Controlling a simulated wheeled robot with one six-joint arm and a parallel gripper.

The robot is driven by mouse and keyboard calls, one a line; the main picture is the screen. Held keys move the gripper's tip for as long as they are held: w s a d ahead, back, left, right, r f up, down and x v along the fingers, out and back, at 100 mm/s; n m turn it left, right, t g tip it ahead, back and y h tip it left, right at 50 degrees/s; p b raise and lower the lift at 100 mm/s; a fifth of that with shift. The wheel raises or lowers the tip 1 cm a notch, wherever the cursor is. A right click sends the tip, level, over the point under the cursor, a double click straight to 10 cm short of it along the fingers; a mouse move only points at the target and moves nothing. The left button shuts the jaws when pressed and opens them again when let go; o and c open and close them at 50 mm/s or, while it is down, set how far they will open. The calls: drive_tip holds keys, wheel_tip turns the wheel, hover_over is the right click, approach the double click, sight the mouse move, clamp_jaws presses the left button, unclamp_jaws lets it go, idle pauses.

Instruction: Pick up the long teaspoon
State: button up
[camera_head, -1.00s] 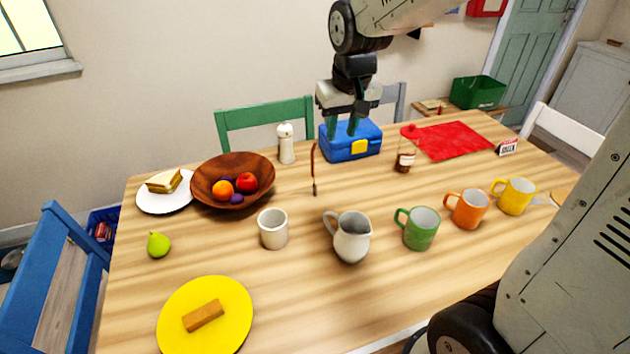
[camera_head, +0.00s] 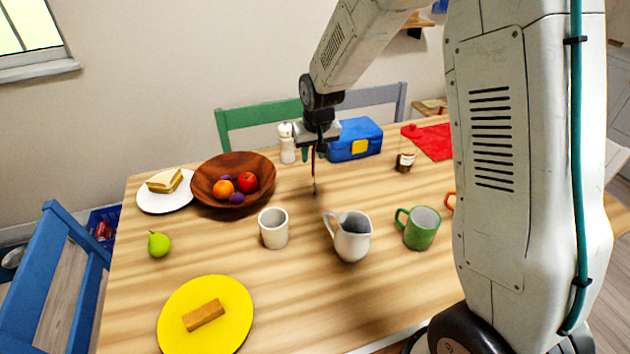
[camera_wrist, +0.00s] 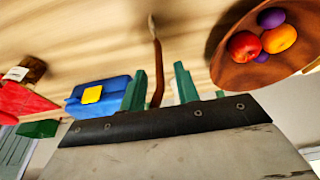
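The long teaspoon (camera_head: 315,178) is a thin, brown, slender thing on the wooden table, left of the blue lunch box. My gripper (camera_head: 314,155) is over its far end, and the gripper hides part of it in the head view. In the wrist view the teaspoon (camera_wrist: 156,58) runs from the top middle down between the two green fingers (camera_wrist: 159,70). The fingers are apart, with a visible gap on each side of the teaspoon, so my gripper is open and empty.
The blue lunch box (camera_head: 355,139) is close on the right. A white shaker (camera_head: 287,143) and a wooden fruit bowl (camera_head: 206,179) are on the left. A white cup (camera_head: 273,228), a pitcher (camera_head: 350,236) and a green mug (camera_head: 419,228) stand nearer. Bare table surrounds the teaspoon's near end.

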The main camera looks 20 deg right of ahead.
drive_tip(key=shift+w+f, duration=0.2)
drive_tip(key=shift+f, duration=0.5)
clamp_jaws()
